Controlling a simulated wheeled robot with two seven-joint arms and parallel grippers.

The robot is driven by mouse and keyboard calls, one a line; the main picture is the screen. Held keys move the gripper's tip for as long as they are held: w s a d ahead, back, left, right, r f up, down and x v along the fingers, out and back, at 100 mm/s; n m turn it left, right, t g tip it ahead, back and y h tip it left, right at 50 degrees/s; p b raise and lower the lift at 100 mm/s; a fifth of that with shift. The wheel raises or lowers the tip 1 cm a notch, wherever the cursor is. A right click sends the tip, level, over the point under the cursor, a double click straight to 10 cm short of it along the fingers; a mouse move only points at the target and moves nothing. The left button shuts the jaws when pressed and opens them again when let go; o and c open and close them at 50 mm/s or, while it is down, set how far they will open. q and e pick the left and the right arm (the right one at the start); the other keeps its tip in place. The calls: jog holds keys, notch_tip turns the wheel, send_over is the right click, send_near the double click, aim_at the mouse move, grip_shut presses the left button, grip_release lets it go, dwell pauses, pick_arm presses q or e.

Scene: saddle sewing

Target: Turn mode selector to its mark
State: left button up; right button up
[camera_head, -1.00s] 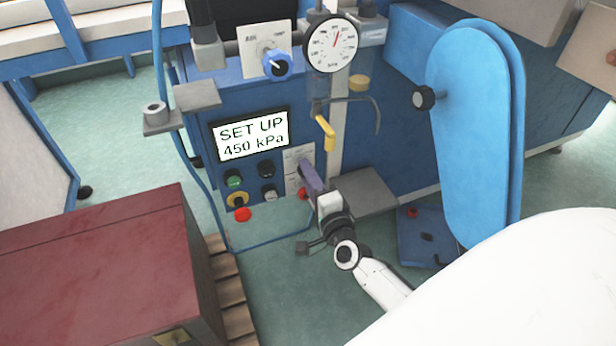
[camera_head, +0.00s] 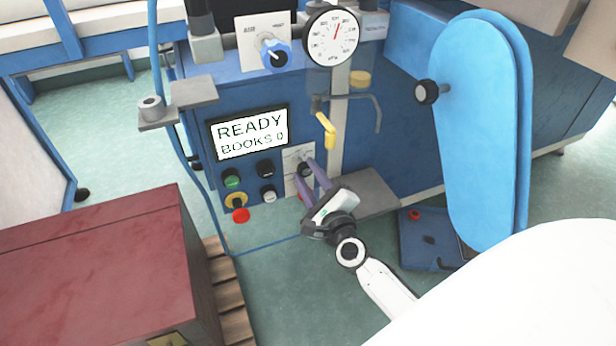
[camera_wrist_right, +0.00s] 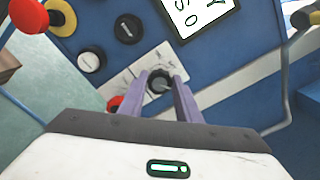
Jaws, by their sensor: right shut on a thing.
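The mode selector (camera_head: 305,168) is a small dark knob on a white plate on the blue machine front, right of the push buttons. My right gripper (camera_head: 304,172) has its two purple fingers on either side of this knob and is shut on it. In the right wrist view the dark round knob (camera_wrist_right: 159,84) sits between the two fingertips (camera_wrist_right: 157,80). The marks on its white plate (camera_wrist_right: 137,73) are too small to read and partly hidden by the fingers. The screen (camera_head: 249,133) reads "READY BOOKS 0". My left gripper is not in view.
Green (camera_head: 231,178), black, white and red buttons sit just left of the selector. A yellow lever (camera_head: 327,130) hangs above my gripper. A grey shelf (camera_head: 367,193) is close on its right. A blue padded panel (camera_head: 480,130) stands farther right, and a dark red box (camera_head: 95,260) at lower left.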

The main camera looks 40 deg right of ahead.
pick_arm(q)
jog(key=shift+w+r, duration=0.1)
pick_arm(e)
jog(key=shift+m, duration=0.4)
jog(key=o, duration=1.1)
jog(key=shift+c, duration=0.2)
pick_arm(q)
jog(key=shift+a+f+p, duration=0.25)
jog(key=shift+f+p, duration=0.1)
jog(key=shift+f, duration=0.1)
pick_arm(e)
jog(key=v, duration=1)
jog(key=shift+s, duration=0.15)
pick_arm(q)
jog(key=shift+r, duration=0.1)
